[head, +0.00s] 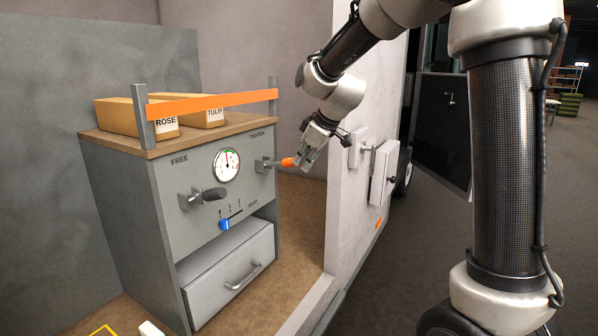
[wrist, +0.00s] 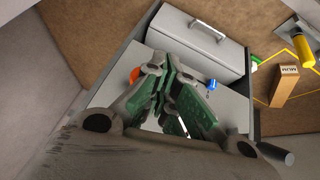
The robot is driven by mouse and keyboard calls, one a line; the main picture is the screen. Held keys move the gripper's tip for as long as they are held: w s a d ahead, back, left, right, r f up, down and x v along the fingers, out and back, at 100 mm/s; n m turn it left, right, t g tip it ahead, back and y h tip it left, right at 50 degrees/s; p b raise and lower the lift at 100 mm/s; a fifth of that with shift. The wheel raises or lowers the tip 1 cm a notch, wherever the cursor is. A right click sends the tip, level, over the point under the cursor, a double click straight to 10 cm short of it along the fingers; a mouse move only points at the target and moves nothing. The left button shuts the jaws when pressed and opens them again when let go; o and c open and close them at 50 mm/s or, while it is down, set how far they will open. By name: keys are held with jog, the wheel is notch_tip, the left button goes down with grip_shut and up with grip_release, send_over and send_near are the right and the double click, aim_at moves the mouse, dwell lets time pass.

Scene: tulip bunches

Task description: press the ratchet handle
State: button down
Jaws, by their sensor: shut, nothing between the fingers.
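A grey cabinet (head: 135,185) bears the words FREE and TIGHTEN. A lever with an orange grip (head: 288,162) sticks out of its front under TIGHTEN; I take it as the ratchet handle. My gripper (head: 303,160) is shut and empty, with its fingers right at the orange grip's outer end; I cannot tell if they touch. In the wrist view the shut green-padded fingers (wrist: 167,80) partly hide an orange patch (wrist: 135,75), likely the same grip. A dark-gripped handle (head: 210,194) stands under FREE. A round gauge (head: 226,165) sits between the handles.
A blue slider knob (head: 225,224) and a drawer (head: 232,270) are below. An orange bar (head: 215,103) crosses the top, before boxes labelled ROSE (head: 135,112) and TULIP (head: 200,110). A pale wall edge (head: 340,200) stands close right. The wrist view shows another box (wrist: 283,88) on the floor.

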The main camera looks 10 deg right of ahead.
jog(key=s+d+r, duration=0.3)
jog(key=s+d, duration=0.1)
jog(key=s, duration=0.1)
jog(key=shift+s+r, duration=0.2)
jog(key=shift+s, duration=0.2)
jog(key=shift+d, duration=0.1)
dwell(0.4)
jog(key=s+d+m+h, duration=0.1)
jog(key=s+d+m, duration=0.2)
jog(key=s, duration=0.6)
jog(key=s+d+f+m+g+h, duration=0.1)
jog(key=s+d+m, duration=0.2)
jog(key=s, duration=0.7)
jog(key=s+d+f+m+h, duration=0.1)
jog(key=s+d+m, duration=0.3)
jog(key=s, duration=0.5)
jog(key=shift+s+d, duration=0.35)
jog(key=shift+d, duration=0.1)
jog(key=shift+f, duration=0.1)
